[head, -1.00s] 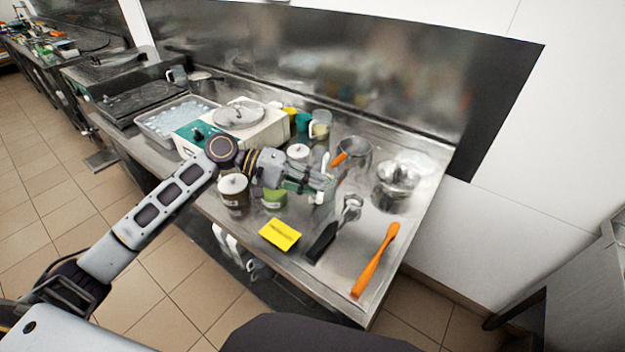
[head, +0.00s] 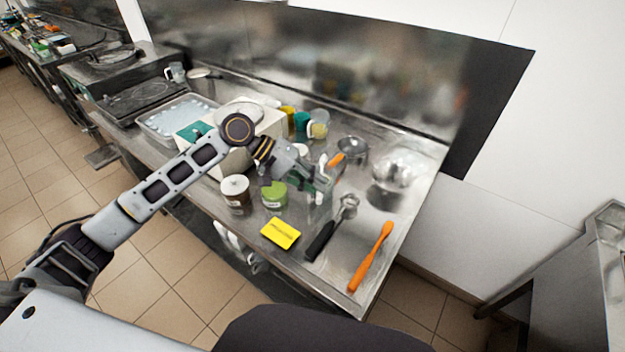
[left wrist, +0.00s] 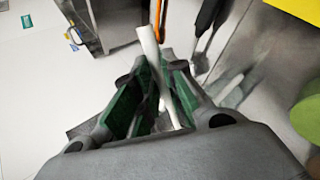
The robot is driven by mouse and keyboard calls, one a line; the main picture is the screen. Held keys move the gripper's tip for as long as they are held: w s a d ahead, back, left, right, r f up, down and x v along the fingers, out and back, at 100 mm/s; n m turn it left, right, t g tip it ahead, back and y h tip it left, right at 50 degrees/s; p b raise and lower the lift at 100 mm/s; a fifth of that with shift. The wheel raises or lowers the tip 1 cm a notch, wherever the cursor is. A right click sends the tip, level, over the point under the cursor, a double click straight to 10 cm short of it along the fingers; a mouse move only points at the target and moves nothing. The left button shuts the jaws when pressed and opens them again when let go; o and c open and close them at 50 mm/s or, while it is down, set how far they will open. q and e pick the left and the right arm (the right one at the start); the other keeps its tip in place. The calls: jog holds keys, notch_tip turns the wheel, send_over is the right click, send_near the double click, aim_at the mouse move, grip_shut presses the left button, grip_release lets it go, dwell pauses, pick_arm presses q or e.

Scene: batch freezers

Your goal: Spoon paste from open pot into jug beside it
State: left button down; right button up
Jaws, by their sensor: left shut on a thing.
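My left gripper (head: 322,188) is shut on a slim white handle, which shows between its green-padded fingers in the left wrist view (left wrist: 152,60). I cannot see the handle's far end clearly, nor whether paste is on it. A small pot with a green top (head: 273,190) stands left of the fingers, near the front of the steel counter. A brown pot with a white lid (head: 235,187) stands left of it. A steel jug-like vessel (head: 353,149) with an orange handle leaning in it stands behind the gripper. The fingers hide part of the counter. My right gripper is not in view.
A yellow card (head: 281,233), a black-handled scoop (head: 322,238) and an orange spatula (head: 371,256) lie at the counter's front. A shiny steel pot (head: 394,172) stands at right. A clear jug (head: 318,124) and a white machine (head: 259,130) stand behind.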

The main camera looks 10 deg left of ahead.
pick_arm(q)
jog(key=y, duration=0.2)
jog(key=d+r+g+y+p, duration=0.1)
jog(key=y, duration=0.1)
jog(key=shift+w+p, duration=0.15)
jog(key=shift+p, duration=0.15)
jog(key=shift+d+r+y+p, duration=0.15)
jog(key=shift+y+p, duration=0.25)
jog(key=shift+p, duration=1.35)
jog(key=shift+y+p, duration=0.3)
jog(key=shift+p, duration=0.15)
jog(key=shift+d+y+p, duration=0.2)
jog(key=shift+y+p, duration=0.3)
jog(key=shift+p, duration=0.9)
jog(key=shift+w+d+r+g+y+p, duration=0.15)
jog(key=shift+d+g+y+p, duration=0.15)
jog(key=shift+y+p, duration=0.35)
jog(key=shift+d+r+n+g+y, duration=0.15)
jog(key=shift+r+y, duration=0.4)
jog(key=shift+r, duration=0.05)
jog(key=shift+d+r+n+g+y, duration=0.1)
jog(key=shift+r+n+g+y, duration=0.05)
jog(key=shift+r+y, duration=0.4)
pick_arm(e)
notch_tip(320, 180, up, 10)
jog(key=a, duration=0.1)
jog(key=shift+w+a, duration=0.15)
